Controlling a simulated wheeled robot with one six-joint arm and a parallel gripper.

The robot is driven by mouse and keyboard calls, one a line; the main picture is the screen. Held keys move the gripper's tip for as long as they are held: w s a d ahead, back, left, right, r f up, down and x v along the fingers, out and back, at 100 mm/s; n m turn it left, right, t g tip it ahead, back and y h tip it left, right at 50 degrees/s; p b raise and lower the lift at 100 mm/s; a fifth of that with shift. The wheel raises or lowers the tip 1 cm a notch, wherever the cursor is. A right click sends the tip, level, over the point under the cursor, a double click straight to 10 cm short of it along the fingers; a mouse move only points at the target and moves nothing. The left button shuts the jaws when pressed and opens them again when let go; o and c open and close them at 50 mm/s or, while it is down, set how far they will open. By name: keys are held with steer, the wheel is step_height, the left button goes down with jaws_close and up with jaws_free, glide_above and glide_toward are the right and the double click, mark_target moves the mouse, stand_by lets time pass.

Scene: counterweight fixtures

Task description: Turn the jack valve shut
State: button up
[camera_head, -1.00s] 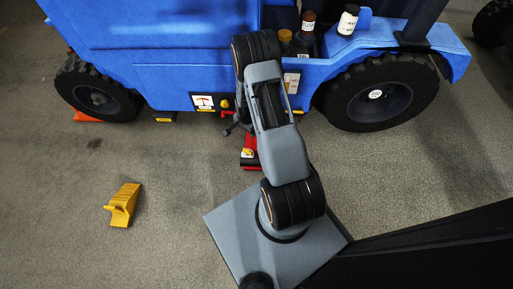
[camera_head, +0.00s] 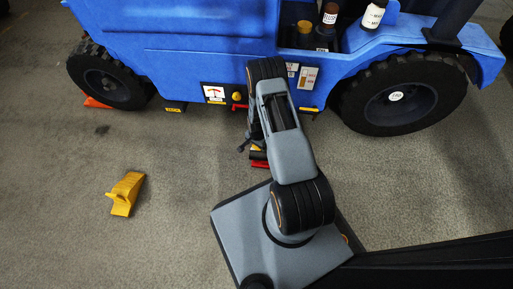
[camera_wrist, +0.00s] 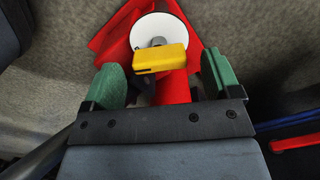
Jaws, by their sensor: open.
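The jack is red; in the wrist view its red body (camera_wrist: 178,88) lies ahead of my gripper (camera_wrist: 163,73). Its valve shows as a yellow bar-shaped handle (camera_wrist: 160,58) in front of a white round disc (camera_wrist: 148,33). The handle is roughly crosswise between my two green fingertips, with a gap on each side. My gripper is open and holds nothing. Whether the handle is level with or just beyond the fingertips is hard to tell. In the head view my arm hides most of the jack; a small red part (camera_head: 260,164) shows beside it.
The blue vehicle (camera_head: 180,50) stands over the far side, with a large right wheel (camera_head: 398,95) and a left wheel (camera_head: 108,80). Bottles (camera_head: 327,22) stand on its ledge. A yellow wheel chock (camera_head: 125,194) lies on open floor at the left.

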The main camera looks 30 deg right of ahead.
steer(key=shift+f, duration=0.55)
steer(key=shift+c, duration=0.2)
steer(key=c, duration=0.9)
